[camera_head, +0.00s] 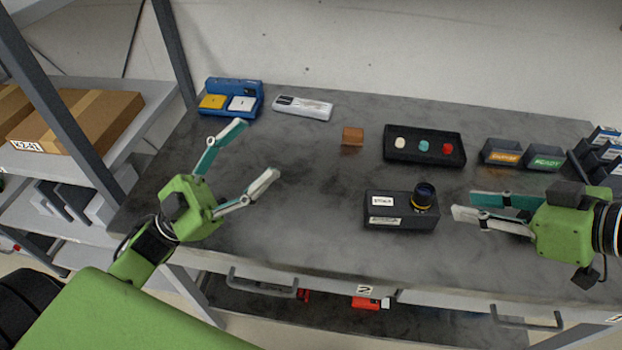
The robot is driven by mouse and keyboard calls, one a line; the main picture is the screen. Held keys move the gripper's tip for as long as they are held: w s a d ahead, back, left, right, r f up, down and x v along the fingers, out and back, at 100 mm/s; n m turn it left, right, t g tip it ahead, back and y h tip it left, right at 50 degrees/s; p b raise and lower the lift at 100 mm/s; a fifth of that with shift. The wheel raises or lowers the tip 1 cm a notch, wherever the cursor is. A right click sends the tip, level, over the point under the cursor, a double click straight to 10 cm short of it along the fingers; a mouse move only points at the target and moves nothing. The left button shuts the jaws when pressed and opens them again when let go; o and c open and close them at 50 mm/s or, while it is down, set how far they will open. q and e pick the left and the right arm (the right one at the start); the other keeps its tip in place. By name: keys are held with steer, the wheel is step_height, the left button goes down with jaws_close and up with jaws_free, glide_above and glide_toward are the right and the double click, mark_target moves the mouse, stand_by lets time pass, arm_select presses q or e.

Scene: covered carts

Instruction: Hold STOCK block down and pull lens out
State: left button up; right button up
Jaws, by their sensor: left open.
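The STOCK block (400,221) is a black box with a white label on its front, standing near the front of the grey bench. The lens (424,194), a short dark cylinder with a yellow ring at its base, stands upright at the block's right end. My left gripper (256,152) is open with its fingers spread wide, empty, well to the left of the block. My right gripper (466,205) points left, its fingertips a little right of the lens and apparently apart from it. Its fingers nearly overlap in this view, so its opening is unclear.
Behind the block are a black tray (387,157) with three coloured pieces and a brown cube (352,136). Two labelled bins (501,152) stand at the back right. A blue holder (249,87) and a white device (303,107) are at the back left. The bench's middle left is clear.

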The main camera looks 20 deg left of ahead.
arm_select(q)
steer(key=d+m+g+h, duration=0.2)
steer(key=d+m+g, duration=0.35)
steer(key=m, duration=0.45)
steer(key=m+g+y, duration=0.8)
steer(key=m, duration=1.8)
glide_toward(370, 200)
steer(key=shift+m+t, duration=0.25)
steer(key=shift+m, duration=0.05)
steer(key=x, duration=1.1)
steer(key=shift+s+d+f, duration=0.1)
steer(key=shift+s+d, duration=0.05)
steer(key=shift+s, duration=0.05)
steer(key=c, duration=1.2)
